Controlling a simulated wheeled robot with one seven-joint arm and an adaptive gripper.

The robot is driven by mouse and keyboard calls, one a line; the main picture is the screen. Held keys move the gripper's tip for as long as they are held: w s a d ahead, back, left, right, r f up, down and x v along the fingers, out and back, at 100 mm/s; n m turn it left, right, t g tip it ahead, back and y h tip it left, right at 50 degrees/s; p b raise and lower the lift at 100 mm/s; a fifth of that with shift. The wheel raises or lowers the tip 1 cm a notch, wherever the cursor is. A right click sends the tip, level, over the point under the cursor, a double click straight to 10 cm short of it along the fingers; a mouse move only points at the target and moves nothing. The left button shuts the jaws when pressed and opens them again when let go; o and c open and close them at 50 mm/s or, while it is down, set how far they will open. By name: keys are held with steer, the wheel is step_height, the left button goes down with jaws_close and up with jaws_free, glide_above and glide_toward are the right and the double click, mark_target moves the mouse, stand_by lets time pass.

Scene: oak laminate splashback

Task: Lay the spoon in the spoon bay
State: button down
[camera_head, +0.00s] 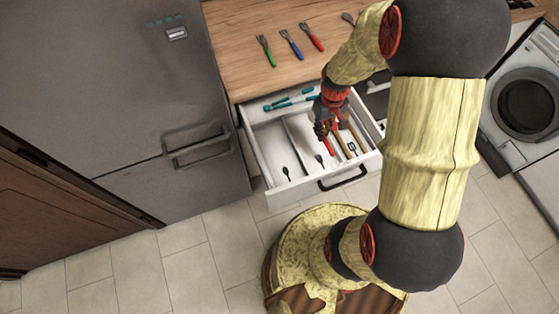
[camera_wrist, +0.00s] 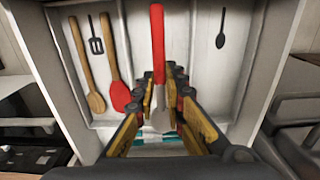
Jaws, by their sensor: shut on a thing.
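The spoon (camera_wrist: 158,48) has a red handle and a grey metal bowl. My gripper (camera_wrist: 162,100) is shut on it near the bowl, with the handle pointing toward the drawer front. In the head view my gripper (camera_head: 323,126) is over the open white drawer (camera_head: 252,158). In the wrist view the spoon appears over the middle bay; its height above the floor is unclear. The bay with a dark spoon mark (camera_wrist: 221,35) is to the right there. That mark is at the drawer's left in the head view (camera_head: 287,172).
A wooden spoon (camera_wrist: 96,101) and red spatula (camera_wrist: 120,97) lie in the bay with the turner mark (camera_wrist: 96,44). Teal items (camera_head: 290,101) lie at the drawer's back. Green (camera_head: 266,50), blue (camera_head: 291,44) and red (camera_head: 312,37) forks lie on the counter. The fridge (camera_head: 110,80) stands left.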

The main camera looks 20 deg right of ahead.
steer(key=shift+f, duration=0.55)
steer(key=shift+a+f, duration=0.2)
steer(key=shift+a, duration=0.1)
steer(key=w+a+f+b, duration=0.1)
steer(key=a+f+b, duration=0.25)
steer(key=a, duration=0.55)
steer(key=b, duration=0.1)
glide_above(282, 162)
steer(key=f, duration=0.5)
steer(key=shift+d+f, duration=0.1)
steer(key=shift+d, duration=0.2)
steer(key=shift+a+f, duration=0.15)
steer(key=shift+f, duration=0.05)
steer(key=shift+a+f+b, duration=0.2)
steer(key=shift+f+b, duration=1)
steer(key=shift+f, duration=0.55)
steer(key=shift+f, duration=0.15)
steer(key=c, duration=1.8)
jaws_free()
steer(key=shift+c, duration=0.2)
